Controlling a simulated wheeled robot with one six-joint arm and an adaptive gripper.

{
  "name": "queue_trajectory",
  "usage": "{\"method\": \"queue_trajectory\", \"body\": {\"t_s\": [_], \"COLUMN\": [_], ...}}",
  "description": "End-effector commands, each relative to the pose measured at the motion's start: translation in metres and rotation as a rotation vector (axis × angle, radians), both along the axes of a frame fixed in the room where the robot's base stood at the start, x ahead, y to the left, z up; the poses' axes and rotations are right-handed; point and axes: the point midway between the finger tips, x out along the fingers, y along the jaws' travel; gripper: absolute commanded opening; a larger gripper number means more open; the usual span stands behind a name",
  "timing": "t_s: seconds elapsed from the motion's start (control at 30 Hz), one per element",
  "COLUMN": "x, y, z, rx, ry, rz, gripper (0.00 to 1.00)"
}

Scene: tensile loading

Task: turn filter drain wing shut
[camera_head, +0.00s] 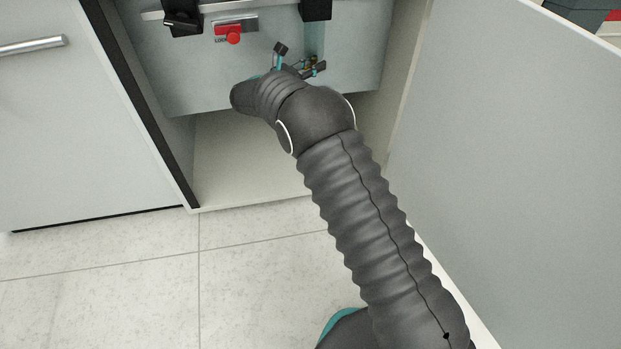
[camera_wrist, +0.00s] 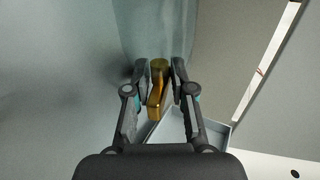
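The brass drain wing (camera_wrist: 157,90) shows in the wrist view as a round hub with a lever pointing toward the camera. My gripper (camera_wrist: 161,75) reaches around it, one finger on each side. The fingers are apart, with narrow gaps beside the brass; whether either finger touches it is hard to see. My wrist hides most of the wing there.
A red knob (camera_head: 233,36) on a label plate sits on the unit's front, left of my gripper. An open door (camera_head: 510,170) stands to the right. A closed cabinet front (camera_head: 80,130) is at the left. A grey tray (camera_wrist: 178,124) lies below the wing.

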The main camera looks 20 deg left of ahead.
Motion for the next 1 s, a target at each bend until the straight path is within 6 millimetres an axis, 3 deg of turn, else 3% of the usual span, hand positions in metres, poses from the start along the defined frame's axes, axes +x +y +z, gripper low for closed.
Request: {"method": "queue_trajectory", "body": {"t_s": [0.73, 1.0], "x": [0.000, -0.049], "y": [-0.002, 0.000], "z": [-0.002, 0.001], "rx": [-0.001, -0.001], "ry": [0.001, 0.001], "rz": [0.531, 0.529], "gripper": [0.23, 0.23]}}
